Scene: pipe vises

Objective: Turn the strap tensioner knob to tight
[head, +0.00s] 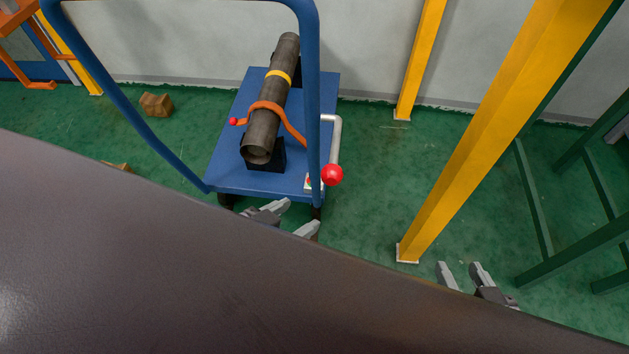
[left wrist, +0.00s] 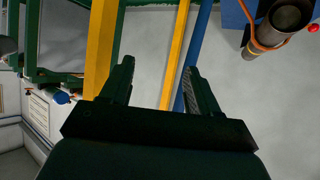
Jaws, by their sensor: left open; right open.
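A dark pipe (head: 262,134) lies on a blue cart (head: 237,178). An orange strap (head: 293,131) crosses over the pipe, with a small red knob (head: 233,121) at its left end. The pipe (left wrist: 289,17), strap (left wrist: 252,35) and a red knob (left wrist: 313,28) show at the top right of the left wrist view. My left gripper (head: 303,213) is open and empty near the cart's front edge, apart from both knobs. My right gripper (head: 458,265) is open and empty, farther right.
The cart's blue tube handle (head: 312,90) rises in front of the pipe. A yellow post (head: 460,150) stands between the cart and a green frame (head: 575,245). A brown lump (head: 156,104) lies on the green floor at the left. A large dark surface (head: 130,260) fills the foreground.

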